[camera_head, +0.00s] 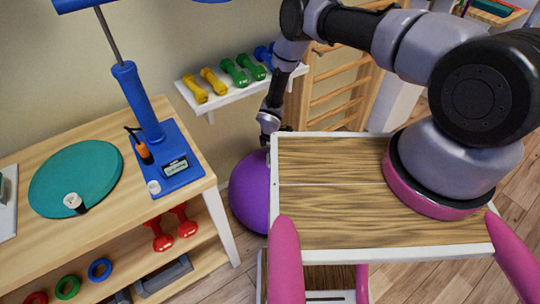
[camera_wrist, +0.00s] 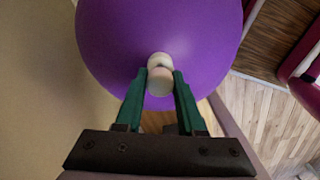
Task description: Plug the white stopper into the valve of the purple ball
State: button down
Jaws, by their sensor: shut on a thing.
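The purple ball (camera_head: 248,193) rests on the floor between the wooden table and my own wooden-topped body, which hides its right part. In the wrist view the ball (camera_wrist: 160,28) fills the upper middle. My gripper (camera_wrist: 160,82) is shut on the white stopper (camera_wrist: 160,81), a small pale round piece between the green fingertips. A pale round piece, apparently the valve (camera_wrist: 158,59), shows on the ball right behind the stopper. The two overlap in this view, so I cannot tell whether they touch. In the head view my arm reaches down to the ball's top; the fingertips and stopper are hidden.
The wooden table (camera_head: 100,220) at left bears a blue pump (camera_head: 165,165), a teal disc (camera_head: 75,180) and a small white-and-black item (camera_head: 75,203). A wall shelf (camera_head: 225,98) with several dumbbells is behind the ball. Wall bars (camera_head: 335,90) stand to its right.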

jog(key=shift+s+d+f, duration=0.1)
jog(key=shift+f, duration=0.85)
dwell(0.6)
jog(key=shift+c, duration=1.9)
grip_release()
jog(key=shift+s+f, duration=0.1)
jog(key=shift+s, duration=0.2)
jog(key=shift+a+r, duration=0.2)
jog(key=shift+r, duration=0.25)
jog(key=shift+w+d+r, duration=0.1)
jog(key=shift+w+r, duration=0.05)
jog(key=shift+r, duration=0.55)
jog(key=shift+w+r, duration=0.15)
jog(key=shift+r, duration=0.5)
jog(key=shift+w+r, duration=0.1)
jog(key=shift+r, duration=1.65)
